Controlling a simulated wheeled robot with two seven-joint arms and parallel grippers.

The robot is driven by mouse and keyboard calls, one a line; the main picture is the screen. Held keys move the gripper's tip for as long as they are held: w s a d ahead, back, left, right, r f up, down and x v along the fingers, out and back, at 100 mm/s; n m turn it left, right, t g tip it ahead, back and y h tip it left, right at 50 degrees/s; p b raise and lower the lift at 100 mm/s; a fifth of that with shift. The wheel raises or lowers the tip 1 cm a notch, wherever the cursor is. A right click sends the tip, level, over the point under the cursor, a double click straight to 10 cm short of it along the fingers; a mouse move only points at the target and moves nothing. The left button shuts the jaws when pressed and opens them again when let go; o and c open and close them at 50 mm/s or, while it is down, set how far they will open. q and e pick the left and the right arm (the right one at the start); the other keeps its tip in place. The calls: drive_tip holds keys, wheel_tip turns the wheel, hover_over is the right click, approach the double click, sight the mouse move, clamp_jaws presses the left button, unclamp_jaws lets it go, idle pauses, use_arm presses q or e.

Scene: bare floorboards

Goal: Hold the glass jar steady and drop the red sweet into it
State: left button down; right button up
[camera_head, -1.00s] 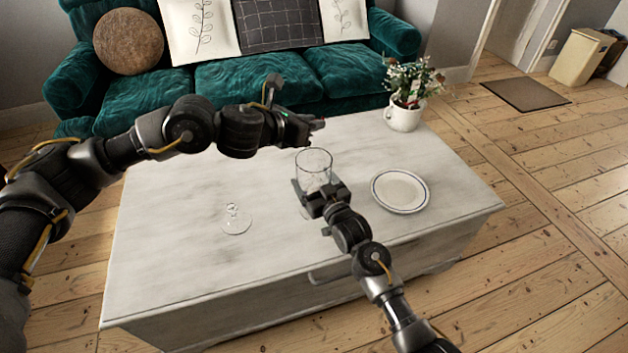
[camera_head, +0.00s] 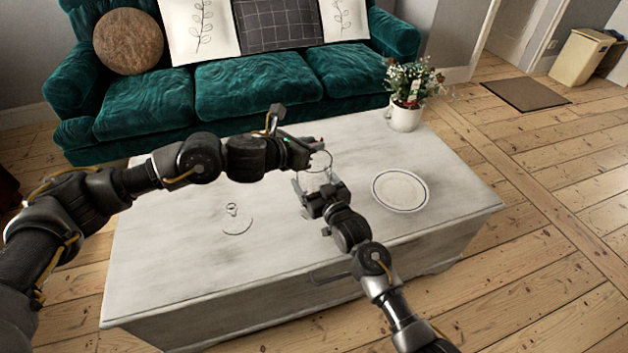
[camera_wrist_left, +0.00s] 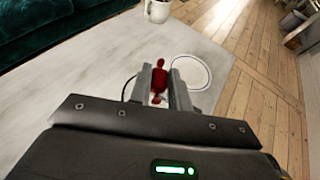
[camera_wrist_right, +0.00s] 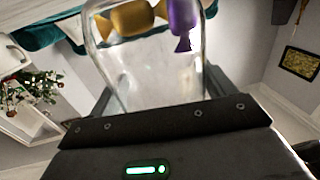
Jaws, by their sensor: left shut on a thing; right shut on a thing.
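The clear glass jar (camera_head: 317,169) stands upright on the table. My right gripper (camera_head: 313,190) is shut on its side; the right wrist view shows the glass (camera_wrist_right: 150,70) between the fingers. A gold sweet (camera_wrist_right: 127,18) and a purple sweet (camera_wrist_right: 184,22) show in or through the glass. My left gripper (camera_head: 314,142) is shut on the red sweet (camera_wrist_left: 158,78), which sticks out between its fingers. In the head view, the left fingertips overlap the far part of the jar's rim. The exact height of the sweet above the rim is unclear.
A white plate with a dark rim (camera_head: 400,190) lies right of the jar. A white pot with a flowering plant (camera_head: 405,117) stands at the table's back right corner. A small clear glass piece with a knob (camera_head: 237,224) lies left. The table's left part (camera_head: 170,240) is clear.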

use_arm(q)
drive_tip(key=c, duration=1.2)
unclamp_jaws()
drive_tip(key=shift+c, duration=0.2)
drive_tip(key=v, duration=1.2)
use_arm(e)
drive_tip(key=o, duration=1.3)
drive_tip(key=v, duration=1.2)
